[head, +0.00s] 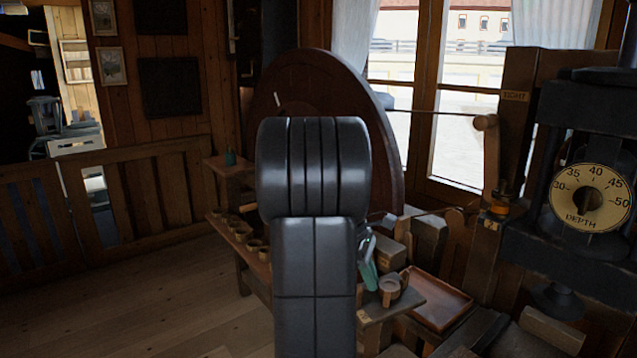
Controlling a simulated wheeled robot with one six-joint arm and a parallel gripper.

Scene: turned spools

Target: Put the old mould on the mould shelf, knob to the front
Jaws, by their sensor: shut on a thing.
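My black arm (313,270) rises through the middle of the head view and covers what lies behind it. My gripper is not seen, so what it holds is hidden. I cannot pick out the old mould for certain. A low wooden shelf or bench at left bears a row of small round wooden pieces (239,230), which may be moulds. A small pinkish-brown cup-like piece (389,287) stands on a small wooden stand (408,303) right of my arm. A grey-green object (369,273) shows beside it, partly hidden by the arm.
A large dark round disc (325,95) stands behind my arm. A press with a depth dial (591,197) stands at right. A shallow wooden tray (437,300) lies low at right. A slatted railing (120,205) runs along the left. The floor (140,300) at front left is clear.

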